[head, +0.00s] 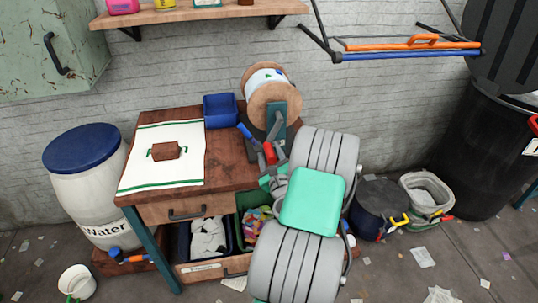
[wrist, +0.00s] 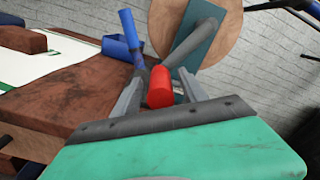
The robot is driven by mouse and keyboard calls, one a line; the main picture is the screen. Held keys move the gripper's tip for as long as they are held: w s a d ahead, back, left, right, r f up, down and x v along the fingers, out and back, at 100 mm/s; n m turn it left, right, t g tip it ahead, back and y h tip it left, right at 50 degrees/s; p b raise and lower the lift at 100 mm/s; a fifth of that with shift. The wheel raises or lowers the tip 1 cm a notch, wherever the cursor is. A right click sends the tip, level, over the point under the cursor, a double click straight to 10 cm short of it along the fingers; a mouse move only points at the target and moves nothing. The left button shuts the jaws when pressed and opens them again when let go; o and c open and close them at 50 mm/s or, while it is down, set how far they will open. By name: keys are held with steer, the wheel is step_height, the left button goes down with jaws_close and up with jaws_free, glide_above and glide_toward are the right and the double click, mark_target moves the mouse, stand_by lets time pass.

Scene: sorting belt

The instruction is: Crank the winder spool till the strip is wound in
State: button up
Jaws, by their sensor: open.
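The winder spool (head: 272,92) has round wooden flanges and a pale wound band with blue marks; it sits on a teal upright (head: 284,116) at the table's back right corner. In the wrist view, its flange (wrist: 225,40) fills the top. A grey crank arm (wrist: 192,48) slants down to a red grip (wrist: 160,87), also visible in the head view (head: 270,153). My gripper (wrist: 165,90) is open, with a grey finger on either side of the red grip. Whether they touch it is unclear. The strip's free end cannot be made out.
A blue rod (wrist: 127,25) stands close left of the red grip. A blue bin (head: 220,110) is behind it. A white green-striped cloth (head: 150,178) with a brown block (head: 166,150) covers the table's left. Open drawers hold cloths below.

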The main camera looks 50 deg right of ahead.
mark_target(273, 163)
steer(key=b+v, duration=0.2)
steer(key=v, duration=0.5)
steer(key=shift+s+a+b, duration=0.2)
steer(key=shift+s+b, duration=0.1)
steer(key=shift+s, duration=0.1)
